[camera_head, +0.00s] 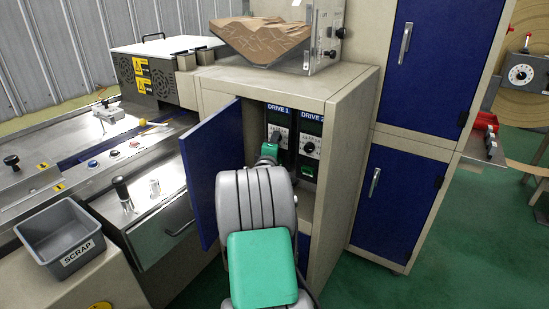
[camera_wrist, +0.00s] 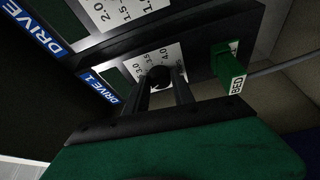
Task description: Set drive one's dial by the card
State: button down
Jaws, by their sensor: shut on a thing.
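The drive 1 unit (camera_head: 279,118) is inside the open cabinet, left of the drive 2 unit (camera_head: 309,132). In the wrist view, the DRIVE 1 label (camera_wrist: 99,86) is on the unit in front of my gripper (camera_wrist: 167,92). My gripper is shut on a dark round dial (camera_wrist: 158,74) there. Its white scale (camera_wrist: 141,64) shows 3.0, 3.5 and 4.0 around the knob. The dial's pointer is hidden by the fingers. In the head view my gripper (camera_head: 268,152) reaches the drive 1 panel and covers its lower part. I cannot make out a readable card.
The blue cabinet door (camera_head: 212,170) stands open left of my arm. The cabinet's right side wall (camera_head: 345,170) bounds the right. A grey SCRAP bin (camera_head: 62,240) stands lower left.

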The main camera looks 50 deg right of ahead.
jog(key=m+b, duration=0.1)
jog(key=b, duration=0.2)
jog(key=f+m+h+b, duration=0.1)
jog(key=m+b, duration=0.1)
jog(key=b, duration=0.1)
jog(key=m+h+b, duration=0.1)
jog(key=b, duration=0.1)
jog(key=shift+r+m+b, duration=0.2)
jog(key=shift+m+b, duration=0.2)
jog(key=shift+r, duration=0.15)
jog(key=c, duration=1.1)
grip_release()
jog(key=v, duration=0.7)
jog(key=shift+s+a, duration=0.15)
jog(key=shift+a, duration=0.2)
